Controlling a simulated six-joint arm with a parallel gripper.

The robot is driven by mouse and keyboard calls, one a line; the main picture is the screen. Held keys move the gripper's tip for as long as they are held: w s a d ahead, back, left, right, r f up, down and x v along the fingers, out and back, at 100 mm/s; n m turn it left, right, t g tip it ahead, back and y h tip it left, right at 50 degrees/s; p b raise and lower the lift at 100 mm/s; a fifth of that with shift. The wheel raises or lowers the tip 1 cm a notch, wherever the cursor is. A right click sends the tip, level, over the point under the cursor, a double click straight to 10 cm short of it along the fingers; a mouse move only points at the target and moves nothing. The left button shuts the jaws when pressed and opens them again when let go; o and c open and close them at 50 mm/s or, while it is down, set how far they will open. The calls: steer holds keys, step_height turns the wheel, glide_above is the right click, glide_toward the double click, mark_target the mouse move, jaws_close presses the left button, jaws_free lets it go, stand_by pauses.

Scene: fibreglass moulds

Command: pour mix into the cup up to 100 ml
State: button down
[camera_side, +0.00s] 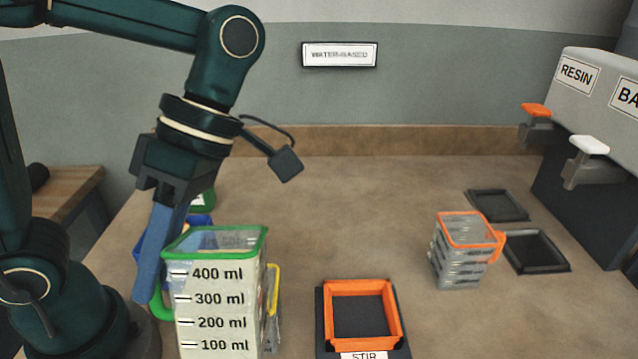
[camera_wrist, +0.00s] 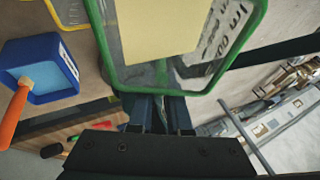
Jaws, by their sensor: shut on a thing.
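A clear jug (camera_side: 222,300) with a green rim and marks from 100 to 400 ml stands upright at the front left in the side view. It holds a pale cream mix (camera_wrist: 160,28), whose surface appears a little above the 400 ml mark. My gripper (camera_side: 147,292) points down at the jug's left side, shut on its green handle. The wrist view shows the fingers beside the green rim. The jug's bottom is out of frame, so I cannot tell whether it is lifted. A small clear cup (camera_side: 460,262) with an orange rim and handle stands at the right, apparently empty.
A black STIR pad (camera_side: 320,325) with an orange frame (camera_side: 365,287) lies between jug and cup. A yellow-rimmed cup (camera_side: 273,300) is behind the jug. A blue container (camera_wrist: 42,58) holds an orange-handled tool (camera_wrist: 14,115). A dispenser (camera_side: 600,85) with two taps stands right, above black trays (camera_side: 515,267).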

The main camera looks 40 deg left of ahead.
steer(key=shift+f+g, duration=0.3)
steer(key=shift+f, duration=0.2)
steer(key=shift+w+a+f+m+g+h, duration=0.15)
steer(key=shift+f+m+g+h, duration=0.25)
steer(key=shift+f+g+h, duration=0.55)
steer(key=shift+w+a+f+m+g+h, duration=0.1)
steer(key=shift+f+m+g+h, duration=0.4)
steer(key=shift+g+h, duration=0.75)
stand_by(2.9)
steer(key=t+y, duration=0.1)
steer(key=t, duration=0.1)
steer(key=r+n+t+y, duration=0.1)
steer(key=t+y, duration=0.1)
steer(key=shift+n+y, duration=0.3)
steer(key=r, duration=0.1)
steer(key=r+t, duration=0.1)
steer(key=r+y, duration=0.1)
steer(key=shift+s+d+r+t, duration=0.25)
steer(key=shift+d+r+t, duration=0.05)
steer(key=shift+r, duration=0.05)
steer(key=shift+r+y, duration=0.25)
steer(key=shift+y, duration=0.15)
steer(key=t+y, duration=0.1)
steer(key=f+n+t+y, duration=0.1)
steer(key=shift+a+f+t, duration=0.1)
steer(key=shift+f+t, duration=0.15)
steer(key=shift+t, duration=0.15)
